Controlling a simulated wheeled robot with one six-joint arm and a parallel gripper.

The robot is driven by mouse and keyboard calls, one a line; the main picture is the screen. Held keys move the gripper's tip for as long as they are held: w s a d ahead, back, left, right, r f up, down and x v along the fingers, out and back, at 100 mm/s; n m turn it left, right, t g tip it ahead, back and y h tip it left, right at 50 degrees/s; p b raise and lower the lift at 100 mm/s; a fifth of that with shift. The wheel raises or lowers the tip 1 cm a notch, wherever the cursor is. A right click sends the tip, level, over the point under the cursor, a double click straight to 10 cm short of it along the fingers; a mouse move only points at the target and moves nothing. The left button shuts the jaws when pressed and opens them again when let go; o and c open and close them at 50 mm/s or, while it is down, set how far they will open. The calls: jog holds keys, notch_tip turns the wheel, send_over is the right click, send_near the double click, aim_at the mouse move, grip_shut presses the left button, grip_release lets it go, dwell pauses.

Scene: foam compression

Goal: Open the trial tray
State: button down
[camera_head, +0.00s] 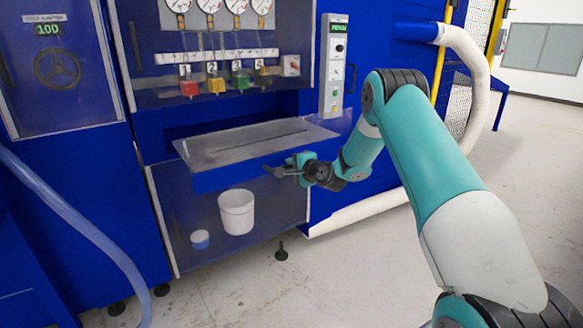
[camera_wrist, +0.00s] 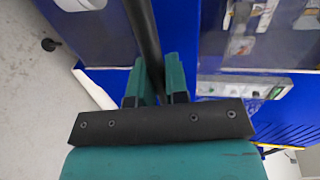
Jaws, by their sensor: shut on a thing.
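The trial tray (camera_head: 235,150) is a flat grey metal tray with a narrow dark slot and a blue front. It juts out from the blue machine below the row of colored valves. My gripper (camera_head: 292,168) is at the tray's front, right of its middle. It is shut on a dark handle bar (camera_head: 270,171). In the wrist view the dark bar (camera_wrist: 145,35) runs between the two teal fingers of my gripper (camera_wrist: 155,80). The far end of the bar is out of that view.
A white bucket (camera_head: 237,212) and a small blue-and-white tub (camera_head: 200,239) stand behind a clear panel below the tray. A grey control panel (camera_head: 334,65) is at the upper right. A thick white hose (camera_head: 470,85) hangs farther right. The floor in front is clear.

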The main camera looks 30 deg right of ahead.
jog(key=shift+s+a, duration=0.1)
jog(key=shift+s, duration=0.15)
jog(key=c, duration=1.1)
grip_release()
jog(key=shift+w, duration=0.1)
jog(key=shift+c, duration=0.2)
jog(key=s+r+b, duration=0.3)
jog(key=s+b, duration=0.1)
jog(key=s, duration=1.3)
jog(key=shift+d+r, duration=0.2)
jog(key=shift+d, duration=0.1)
